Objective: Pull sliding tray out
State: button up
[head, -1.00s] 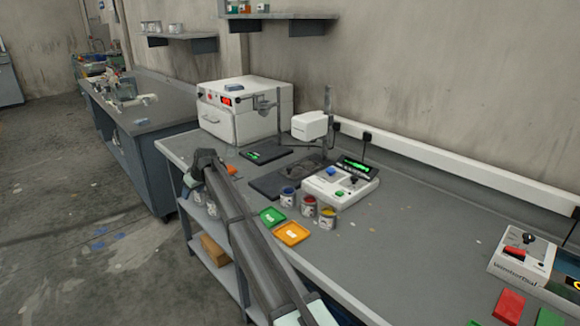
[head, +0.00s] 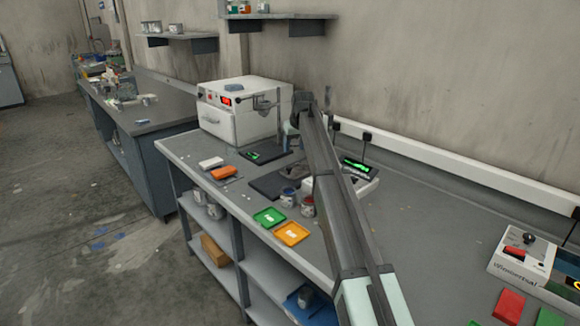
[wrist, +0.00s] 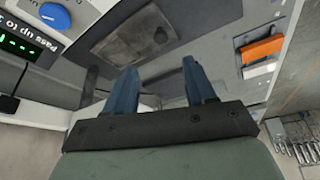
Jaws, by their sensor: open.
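My gripper (head: 291,131) is above the middle of the bench, near the rear posts and right of the white box-shaped unit. In the wrist view my gripper (wrist: 159,68) has its two blue fingers apart, with nothing held between them. A dark flat plate with a recessed panel and a round knob (wrist: 135,36) lies beyond the fingertips, apart from them. The same dark plate (head: 266,187) is partly hidden by my arm in the head view. I cannot tell which part is the sliding tray. The white unit has a front panel with a handle (head: 217,118), which looks closed.
Orange and white blocks (head: 224,172) lie at the left. The right bench middle is clear.

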aim_at(289, 168)
jog(key=x, duration=1.2)
jog(key=shift+a, duration=0.15)
jog(key=shift+r, duration=0.1)
grip_shut()
